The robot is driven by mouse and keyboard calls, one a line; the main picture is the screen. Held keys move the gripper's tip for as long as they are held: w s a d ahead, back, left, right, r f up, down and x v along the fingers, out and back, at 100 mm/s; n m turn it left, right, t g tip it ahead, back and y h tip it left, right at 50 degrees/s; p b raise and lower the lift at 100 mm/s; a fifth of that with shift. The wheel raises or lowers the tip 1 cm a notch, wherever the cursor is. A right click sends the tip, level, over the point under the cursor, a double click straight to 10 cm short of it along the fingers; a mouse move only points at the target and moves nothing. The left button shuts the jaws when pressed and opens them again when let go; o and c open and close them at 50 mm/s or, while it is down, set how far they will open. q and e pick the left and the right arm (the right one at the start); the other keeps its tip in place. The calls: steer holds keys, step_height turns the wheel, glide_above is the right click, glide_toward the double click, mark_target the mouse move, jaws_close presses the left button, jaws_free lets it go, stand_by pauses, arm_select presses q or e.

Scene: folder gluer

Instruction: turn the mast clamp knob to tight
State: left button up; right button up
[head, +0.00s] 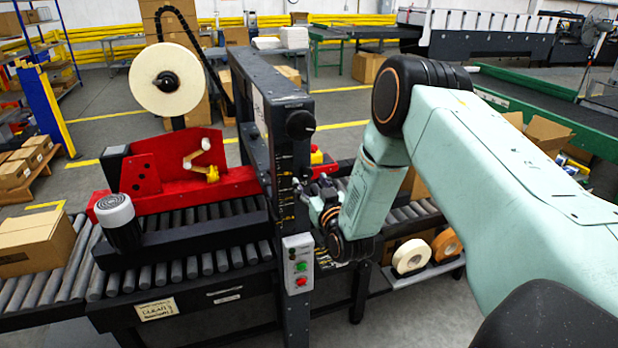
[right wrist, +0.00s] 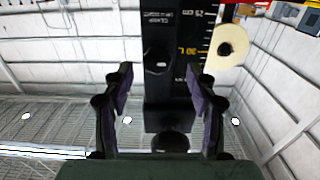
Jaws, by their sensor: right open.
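The mast (head: 262,120) is a tall dark post on the conveyor machine. In the right wrist view the mast (right wrist: 175,100) shows a scale with marks and a label that seems to read CLAMP. A small black knob (right wrist: 157,62) sits beside this label; I take it as the clamp knob. Its setting is not readable. My right gripper (head: 308,190) is at the mast's right face. In the wrist view the right gripper (right wrist: 159,74) is open and empty, with the knob seen between its fingertips, apart from both. The gap in depth is unclear. My left gripper is out of view.
A larger black knob (head: 300,124) is higher on the mast. A control box (head: 299,263) with green and red buttons hangs below the gripper. Rollers (head: 180,272) and a red guide (head: 180,175) lie left. Tape rolls (head: 410,257) sit on a low shelf at right.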

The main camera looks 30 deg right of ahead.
mark_target(305, 172)
steer(key=shift+x, duration=0.95)
steer(key=shift+w+d, duration=0.3)
steer(key=shift+a, duration=0.15)
steer(key=shift+c, duration=0.6)
steer(key=shift+f, duration=0.1)
steer(key=c, duration=1)
steer(key=shift+c, duration=0.2)
